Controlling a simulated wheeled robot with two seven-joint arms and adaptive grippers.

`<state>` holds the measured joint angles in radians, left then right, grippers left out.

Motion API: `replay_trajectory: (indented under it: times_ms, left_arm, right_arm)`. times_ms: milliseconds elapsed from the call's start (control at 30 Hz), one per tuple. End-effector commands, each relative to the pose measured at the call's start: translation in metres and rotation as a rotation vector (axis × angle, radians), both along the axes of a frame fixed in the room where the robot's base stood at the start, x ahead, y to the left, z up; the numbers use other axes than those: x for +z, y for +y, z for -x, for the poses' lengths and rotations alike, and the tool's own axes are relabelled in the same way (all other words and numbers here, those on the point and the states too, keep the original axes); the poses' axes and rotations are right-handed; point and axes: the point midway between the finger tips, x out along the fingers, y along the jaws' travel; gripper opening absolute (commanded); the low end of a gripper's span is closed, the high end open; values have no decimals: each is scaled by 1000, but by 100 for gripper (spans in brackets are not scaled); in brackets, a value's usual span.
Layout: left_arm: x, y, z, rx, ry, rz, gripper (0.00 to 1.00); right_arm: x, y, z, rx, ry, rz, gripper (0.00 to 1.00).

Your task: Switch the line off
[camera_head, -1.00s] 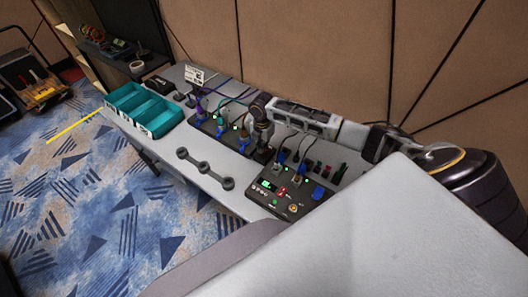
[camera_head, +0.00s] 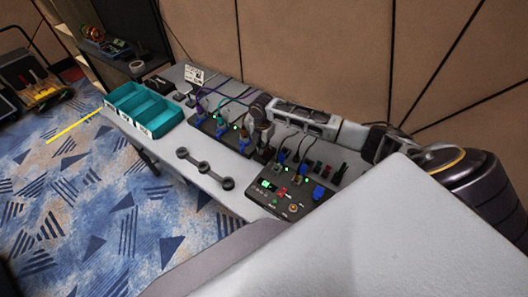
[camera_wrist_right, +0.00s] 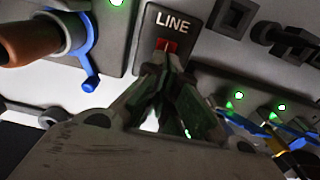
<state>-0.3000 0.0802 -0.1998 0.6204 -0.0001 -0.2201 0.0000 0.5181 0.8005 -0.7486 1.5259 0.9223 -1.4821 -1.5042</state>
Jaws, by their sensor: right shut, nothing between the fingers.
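The LINE switch is a dark plate (camera_wrist_right: 172,22) with a white LINE label and a small red rocker (camera_wrist_right: 166,45), near the top middle of the right wrist view. My right gripper (camera_wrist_right: 165,66) is shut and empty, its fingertips at the lower edge of the rocker. Whether they touch it I cannot tell. In the head view my right gripper (camera_head: 262,151) points down over the bench, hiding the switch. My left gripper is not in view.
A black control box (camera_head: 288,196) with a green display stands at the bench front. Plugged units (camera_head: 222,130) with blue levers and green lights stand left of my gripper.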

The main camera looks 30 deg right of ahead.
Motion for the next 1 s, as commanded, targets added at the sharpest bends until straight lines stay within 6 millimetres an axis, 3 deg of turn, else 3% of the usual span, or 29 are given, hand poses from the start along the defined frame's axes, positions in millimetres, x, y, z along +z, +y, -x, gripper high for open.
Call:
replay_trajectory:
  times_ms: [1000]
  left_arm:
    - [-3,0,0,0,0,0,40]
  right_arm:
    - [-10,0,0,0,0,0,0]
